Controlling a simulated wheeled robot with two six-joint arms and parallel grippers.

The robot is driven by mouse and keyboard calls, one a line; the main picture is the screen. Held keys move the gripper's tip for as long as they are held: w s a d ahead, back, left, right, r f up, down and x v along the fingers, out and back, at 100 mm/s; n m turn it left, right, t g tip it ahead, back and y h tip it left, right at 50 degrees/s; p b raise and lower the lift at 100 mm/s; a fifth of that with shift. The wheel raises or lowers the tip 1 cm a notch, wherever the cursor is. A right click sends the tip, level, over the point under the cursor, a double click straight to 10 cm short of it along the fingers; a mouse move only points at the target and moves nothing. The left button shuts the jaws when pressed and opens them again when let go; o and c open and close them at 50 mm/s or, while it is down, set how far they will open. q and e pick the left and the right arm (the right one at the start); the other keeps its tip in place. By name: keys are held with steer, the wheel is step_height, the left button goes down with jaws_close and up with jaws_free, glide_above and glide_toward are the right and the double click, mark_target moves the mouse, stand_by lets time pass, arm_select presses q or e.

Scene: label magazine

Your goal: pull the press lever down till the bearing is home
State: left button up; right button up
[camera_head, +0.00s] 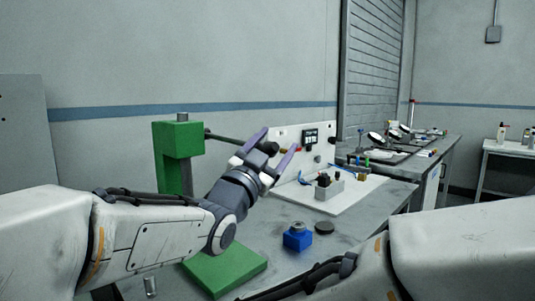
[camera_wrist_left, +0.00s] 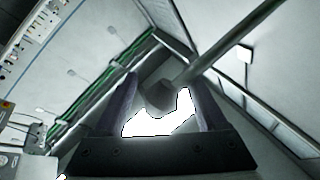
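The green press (camera_head: 178,138) stands on the table at the left, with its green base (camera_head: 232,275) below. Its dark lever (camera_head: 228,138) sticks out to the right from the press head. My left gripper (camera_head: 272,150) is at the lever's outer end, its purple fingers spread apart. My left arm hides part of the press column. I cannot make out the bearing. My right gripper is out of view.
A blue block (camera_head: 297,238) and a dark disc (camera_head: 324,228) lie on the grey table (camera_head: 372,222) right of the press. A white board (camera_head: 340,200) holding a small grey box (camera_head: 328,188) is behind them. My right arm crosses the lower right.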

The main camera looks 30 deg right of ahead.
arm_select(q)
steer(key=b+v, duration=0.1)
steer(key=v, duration=0.9)
